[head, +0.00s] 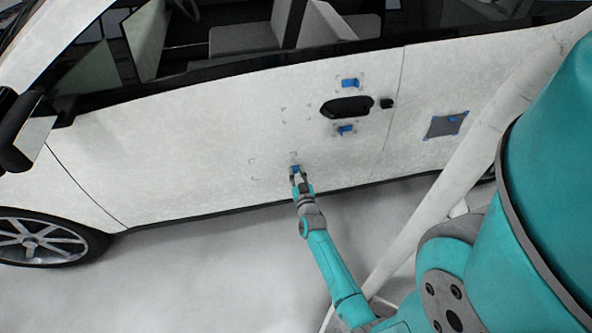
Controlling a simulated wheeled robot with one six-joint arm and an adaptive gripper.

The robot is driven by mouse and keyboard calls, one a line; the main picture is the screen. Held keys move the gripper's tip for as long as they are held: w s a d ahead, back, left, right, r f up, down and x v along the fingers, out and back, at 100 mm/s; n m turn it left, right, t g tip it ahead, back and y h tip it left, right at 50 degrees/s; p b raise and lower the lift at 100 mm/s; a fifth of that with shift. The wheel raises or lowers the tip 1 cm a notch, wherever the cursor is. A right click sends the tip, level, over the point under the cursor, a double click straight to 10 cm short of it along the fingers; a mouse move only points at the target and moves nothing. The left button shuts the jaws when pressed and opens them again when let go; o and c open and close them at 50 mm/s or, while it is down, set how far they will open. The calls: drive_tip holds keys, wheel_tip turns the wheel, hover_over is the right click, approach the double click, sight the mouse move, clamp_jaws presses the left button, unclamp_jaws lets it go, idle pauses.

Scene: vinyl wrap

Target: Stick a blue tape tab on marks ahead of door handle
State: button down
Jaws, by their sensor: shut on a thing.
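The white car door (190,130) fills the middle of the head view, with a black door handle (347,107) at right of centre. My gripper (297,172) is at the lower part of the door, below and left of the handle. It is shut on a small blue tape tab (296,168), which is at or very near the door surface; contact cannot be told. Faint corner marks show left of the handle (283,114), lower left (252,168) and just above my gripper (294,155). One blue tab (350,83) is above the handle and another (346,129) below it.
A grey patch (444,125) with blue tape is on the panel right of the handle. A dark side mirror (22,128) sticks out at far left, above the front wheel (42,238). The pale floor (200,270) in front of the door is clear.

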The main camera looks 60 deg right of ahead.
drive_tip(key=shift+v, duration=2.1)
drive_tip(key=n+g+y, duration=0.1)
drive_tip(key=n+y, duration=0.1)
drive_tip(key=n, duration=1.6)
approach(290, 115)
drive_tip(key=shift+x, duration=2.6)
drive_tip(key=shift+x, duration=0.8)
